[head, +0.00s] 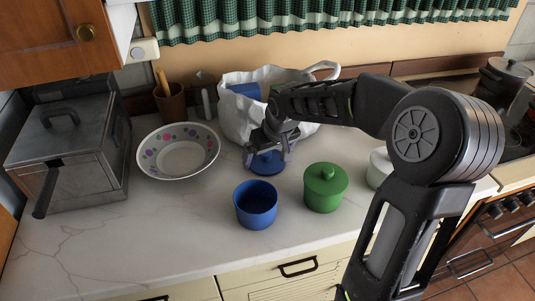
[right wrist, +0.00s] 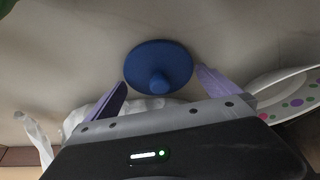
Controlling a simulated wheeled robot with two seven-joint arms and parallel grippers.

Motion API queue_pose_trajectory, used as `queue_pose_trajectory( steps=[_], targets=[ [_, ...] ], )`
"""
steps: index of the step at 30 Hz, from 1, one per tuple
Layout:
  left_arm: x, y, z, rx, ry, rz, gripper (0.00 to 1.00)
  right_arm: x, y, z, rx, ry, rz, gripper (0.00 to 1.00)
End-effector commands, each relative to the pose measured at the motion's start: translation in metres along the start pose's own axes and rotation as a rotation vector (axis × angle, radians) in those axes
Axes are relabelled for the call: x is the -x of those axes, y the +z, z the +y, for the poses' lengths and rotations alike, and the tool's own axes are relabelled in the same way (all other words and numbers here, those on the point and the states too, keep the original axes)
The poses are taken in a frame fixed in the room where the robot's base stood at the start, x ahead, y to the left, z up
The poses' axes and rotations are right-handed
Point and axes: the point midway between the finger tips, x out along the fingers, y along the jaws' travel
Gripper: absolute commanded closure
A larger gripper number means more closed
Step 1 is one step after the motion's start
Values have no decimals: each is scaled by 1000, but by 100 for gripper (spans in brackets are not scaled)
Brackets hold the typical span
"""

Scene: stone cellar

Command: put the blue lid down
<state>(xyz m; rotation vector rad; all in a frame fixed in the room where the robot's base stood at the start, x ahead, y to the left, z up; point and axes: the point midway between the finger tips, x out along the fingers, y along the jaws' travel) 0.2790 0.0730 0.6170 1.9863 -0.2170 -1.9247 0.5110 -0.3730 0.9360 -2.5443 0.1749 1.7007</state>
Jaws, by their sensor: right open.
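The blue lid (head: 267,163) lies on the counter behind the blue pot, partly covered by my right gripper in the head view. In the right wrist view the blue lid (right wrist: 158,66) shows as a round disc with a knob, between the fingers and a little beyond them. My right gripper (head: 268,158) is open, with its purple-grey fingers (right wrist: 162,90) apart on either side of the lid, not closed on the knob. The blue pot (head: 256,206) stands open-topped on the counter, in front of the lid. My left gripper is not in view.
A green lidded pot (head: 325,189) stands right of the blue pot, and a pale pot (head: 379,167) is partly behind my arm. A dotted bowl (head: 178,152) is on the left, a white bag (head: 236,118) behind. The front left counter is clear.

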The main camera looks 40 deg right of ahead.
Motion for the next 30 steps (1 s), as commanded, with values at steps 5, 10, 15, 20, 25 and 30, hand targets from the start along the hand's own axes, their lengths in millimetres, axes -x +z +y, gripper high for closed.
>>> queue_pose_trajectory(
  steps=[5,10,15,20,25,30],
  targets=[
    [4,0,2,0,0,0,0,18,-4,1,0,2,4,0],
    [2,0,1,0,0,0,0,52,-4,0,0,1,7,0],
    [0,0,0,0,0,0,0,90,-4,0,1,1,5,0],
    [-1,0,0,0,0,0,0,115,-3,0,0,0,3,0],
    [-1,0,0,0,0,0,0,126,-3,0,0,0,1,0],
    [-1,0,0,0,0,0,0,126,-2,0,0,0,0,0]
  ],
)
